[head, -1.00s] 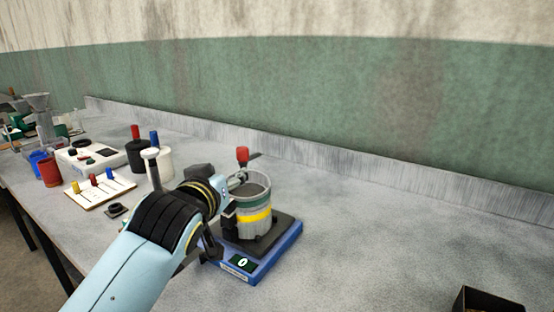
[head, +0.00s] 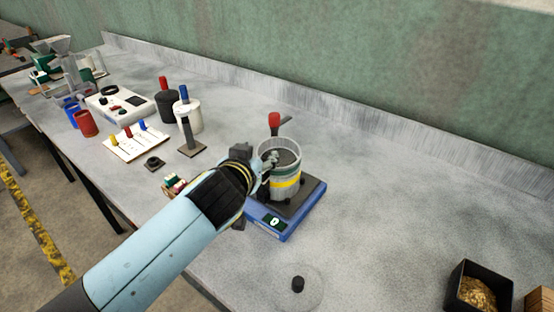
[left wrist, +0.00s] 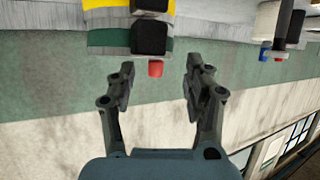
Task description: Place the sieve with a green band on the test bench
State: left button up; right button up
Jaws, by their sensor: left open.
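The sieve with a green band (head: 283,172) is in a round stack on the blue scale (head: 270,221), above a part with a yellow band (head: 287,183). In the left wrist view, which looks upside down, the green band (left wrist: 107,39) and yellow band (left wrist: 100,4) show at the top, with black blocks on their sides. My left gripper (head: 268,163) is at the left side of the stack, near its upper part. In the left wrist view its two fingers (left wrist: 158,82) are apart with nothing between them; contact with the stack cannot be told. My right gripper is not in view.
A red-topped tool (head: 274,120) stands behind the stack. A clear lid with a black knob (head: 298,284) lies in front. A black box of grain (head: 476,292) is at the lower right. Black and white jars (head: 187,117) stand at the left. The bench right of the scale is clear.

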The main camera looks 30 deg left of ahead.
aim_at(266, 146)
pick_arm(q)
jog(key=p+x, duration=0.1)
jog(key=x, duration=0.4)
jog(key=shift+a, duration=0.15)
jog(key=shift+s, duration=0.15)
jog(key=shift+c, duration=0.6)
grip_shut()
